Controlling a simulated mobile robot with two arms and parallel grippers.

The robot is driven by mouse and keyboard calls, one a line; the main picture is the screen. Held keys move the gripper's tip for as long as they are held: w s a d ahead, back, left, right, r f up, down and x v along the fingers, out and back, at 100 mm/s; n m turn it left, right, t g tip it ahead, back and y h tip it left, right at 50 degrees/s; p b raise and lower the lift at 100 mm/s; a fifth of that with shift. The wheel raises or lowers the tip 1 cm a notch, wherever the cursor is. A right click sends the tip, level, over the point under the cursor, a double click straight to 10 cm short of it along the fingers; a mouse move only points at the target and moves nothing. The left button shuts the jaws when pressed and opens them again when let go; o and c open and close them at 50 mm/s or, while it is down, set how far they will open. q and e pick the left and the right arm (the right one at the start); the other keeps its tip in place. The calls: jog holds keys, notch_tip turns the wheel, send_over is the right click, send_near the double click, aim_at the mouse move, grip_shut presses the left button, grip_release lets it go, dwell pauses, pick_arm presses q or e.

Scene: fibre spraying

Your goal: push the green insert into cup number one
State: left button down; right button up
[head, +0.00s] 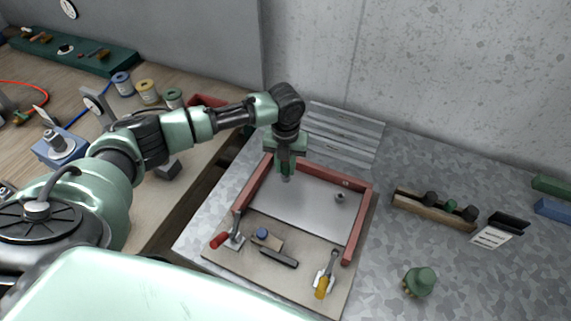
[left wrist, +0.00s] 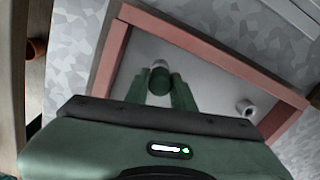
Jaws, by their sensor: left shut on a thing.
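My left gripper (head: 286,172) points down over the grey plate inside the red-walled frame, near its back left corner. In the left wrist view its fingers (left wrist: 160,86) are shut on the green insert (left wrist: 160,81), a short green cylinder. A pale cup (left wrist: 159,64) shows right at the insert's far end; I cannot tell whether the insert is inside it or only touching it. A second small grey cup (head: 340,197) stands apart to the right on the plate, and also shows in the left wrist view (left wrist: 246,108). No cup numbers are readable. My right gripper is out of view.
Red walls (head: 357,224) edge the plate. A wooden rack (head: 415,206) and a green knobbed piece (head: 420,280) stand right. The bench between frame and rack is clear.

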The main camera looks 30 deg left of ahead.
aim_at(286, 165)
pick_arm(q)
jog(key=shift+f, duration=0.55)
jog(key=c, duration=1.1)
grip_release()
notch_tip(286, 165, up, 7)
jog(key=b, duration=0.2)
jog(key=shift+f+b, duration=0.15)
jog(key=shift+b, duration=0.15)
jog(key=shift+r, duration=0.6)
